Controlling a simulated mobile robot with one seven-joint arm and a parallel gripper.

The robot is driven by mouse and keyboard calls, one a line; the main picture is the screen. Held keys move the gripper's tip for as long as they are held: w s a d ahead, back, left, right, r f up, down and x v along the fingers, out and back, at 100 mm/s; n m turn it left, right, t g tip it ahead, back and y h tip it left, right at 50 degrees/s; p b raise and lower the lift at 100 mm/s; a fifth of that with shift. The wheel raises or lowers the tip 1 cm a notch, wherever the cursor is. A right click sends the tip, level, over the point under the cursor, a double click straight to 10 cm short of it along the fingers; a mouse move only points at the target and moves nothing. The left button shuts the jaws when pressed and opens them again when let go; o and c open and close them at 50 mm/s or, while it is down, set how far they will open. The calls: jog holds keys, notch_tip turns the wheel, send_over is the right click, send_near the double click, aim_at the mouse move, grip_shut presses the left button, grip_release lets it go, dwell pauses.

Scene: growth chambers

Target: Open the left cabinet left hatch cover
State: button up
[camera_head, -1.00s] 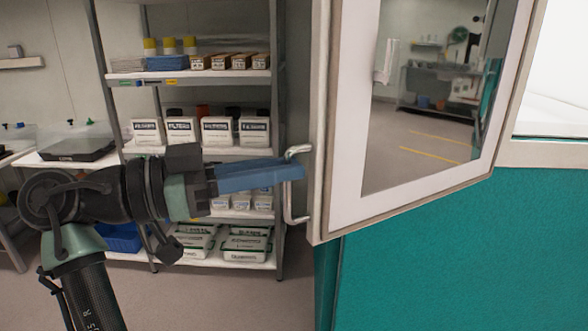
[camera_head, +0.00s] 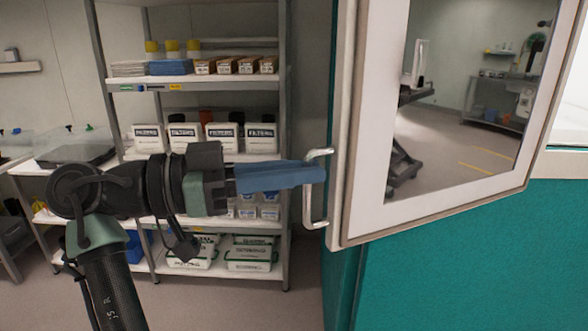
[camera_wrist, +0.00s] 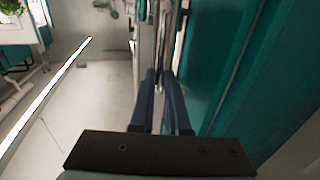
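The hatch cover (camera_head: 368,170), a white-framed panel with a reflective window, fills the right of the head view. It stands at an angle to the teal cabinet (camera_head: 440,265), with a dark side gap by its lower left edge. A metal bar handle (camera_head: 307,208) stands upright on its left edge. My gripper (camera_head: 315,173) reaches in from the left, its blue fingers lying across the handle's upper part. In the wrist view the two fingers (camera_wrist: 160,80) lie close on both sides of the narrow handle; the exact contact is partly hidden.
A grey shelf rack (camera_head: 288,120) with boxes, bottles and bins stands behind my arm. A side table (camera_head: 40,165) is at the far left. Light open floor (camera_wrist: 85,110) shows left of the fingers in the wrist view, and a teal panel (camera_wrist: 215,65) stands close on their right.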

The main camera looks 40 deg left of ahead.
jog(key=shift+o, duration=0.8)
jog(key=shift+w+d, duration=0.25)
jog(key=shift+w+f, duration=0.1)
jog(key=shift+w, duration=0.05)
jog(key=b+v, duration=0.1)
jog(key=v, duration=1.2)
jog(key=shift+b, duration=0.4)
jog(key=shift+w, duration=0.1)
